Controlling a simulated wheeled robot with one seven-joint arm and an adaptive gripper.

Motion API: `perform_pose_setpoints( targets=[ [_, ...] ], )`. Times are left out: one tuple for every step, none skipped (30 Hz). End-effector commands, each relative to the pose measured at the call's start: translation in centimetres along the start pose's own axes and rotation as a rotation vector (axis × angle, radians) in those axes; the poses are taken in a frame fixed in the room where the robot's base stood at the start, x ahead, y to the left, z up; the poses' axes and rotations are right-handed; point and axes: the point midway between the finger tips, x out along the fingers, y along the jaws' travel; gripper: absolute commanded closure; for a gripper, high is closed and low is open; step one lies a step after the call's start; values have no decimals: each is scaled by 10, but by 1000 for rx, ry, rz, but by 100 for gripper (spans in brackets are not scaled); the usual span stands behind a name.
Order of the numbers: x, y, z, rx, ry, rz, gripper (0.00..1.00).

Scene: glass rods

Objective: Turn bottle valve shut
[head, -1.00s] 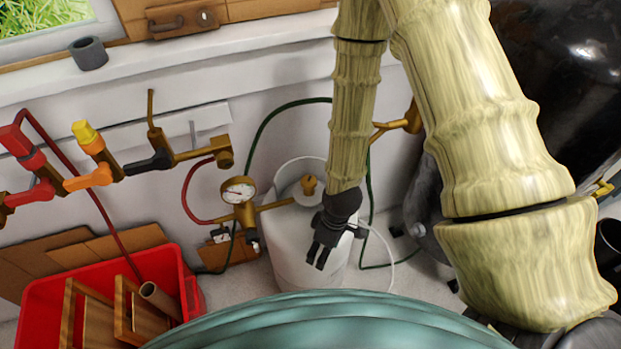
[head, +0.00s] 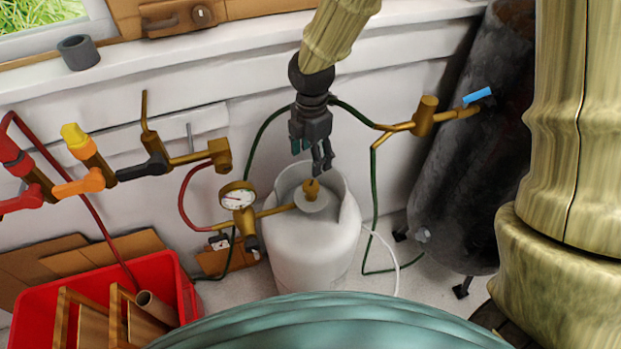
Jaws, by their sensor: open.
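The white gas bottle (head: 310,252) stands upright on the floor by the wall. Its brass valve (head: 311,189) sits on top, inside the white collar, with a round grey piece under it. A brass pipe (head: 275,210) leads left from the valve to a regulator with a round gauge (head: 237,196). My gripper (head: 321,168) is above the bottle, pointing down, with its dark fingers open and empty. The fingertips show just above the valve; I cannot tell whether they touch it.
A red crate (head: 188,292) with wooden pieces stands at lower left. Levered valves, including an orange-handled one (head: 78,186), line the wall at left. A dark tank (head: 455,170) stands at right, with a brass fitting (head: 424,116) near it. Green hoses run behind the bottle.

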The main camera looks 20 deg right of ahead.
Motion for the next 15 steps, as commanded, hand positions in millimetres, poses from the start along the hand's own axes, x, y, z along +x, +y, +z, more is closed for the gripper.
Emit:
perform_pose_setpoints(
  targets=[
    [1,0,0,-5,-2,-1,37],
    [2,0,0,-7,-3,-2,37],
    [5,0,0,-8,-3,-2,37],
    [7,0,0,-7,-3,-3,37],
    [10,0,0,-7,-3,-3,37],
    [15,-1,1,-6,-3,-5,37],
    [19,-1,1,-6,-3,-5,37],
    [23,-1,1,-6,-3,-4,37],
    [29,-1,0,-6,-3,-4,37],
    [34,-1,0,-6,-3,-5,37],
    [38,-1,0,-6,-3,-4,37],
    [44,-1,0,-6,-3,-4,37],
    [49,-1,0,-6,-3,-5,37],
    [53,-1,0,-5,-2,-4,37],
    [59,-1,0,-5,-2,-4,37]
  ],
)
